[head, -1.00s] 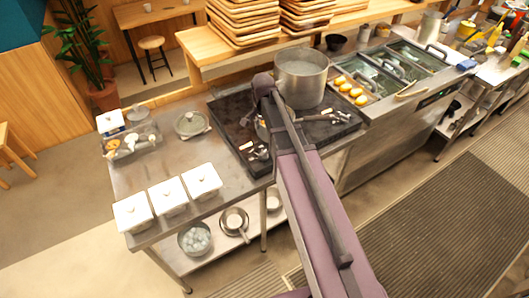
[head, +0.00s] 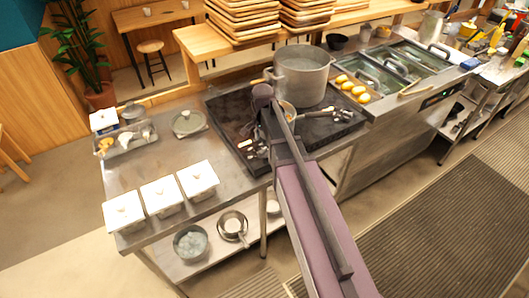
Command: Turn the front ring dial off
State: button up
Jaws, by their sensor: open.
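A black stove top (head: 226,108) is set in the steel counter, with a large steel pot (head: 303,75) on its back part. Small metal fittings with a pale label (head: 311,119) show on the stove to the right of my arm. Similar dark and metal parts lie left of my arm, where my gripper (head: 258,150) is low at the stove's front and open. My purple and grey arm covers much of the stove's front, so the front ring dial and its setting cannot be made out. I cannot tell whether the gripper touches a dial.
Three white lidded containers (head: 160,195) stand on the left of the counter. A glass-lidded dish (head: 188,123) and a tray of toppings (head: 124,143) are behind them. Yellow items (head: 352,88) lie right of the pot. Bowls (head: 190,242) sit on the lower shelf. The right floor is open.

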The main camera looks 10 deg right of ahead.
aim_at(263, 149)
jog(key=shift+f+b, duration=2.5)
jog(key=shift+f, duration=0.3)
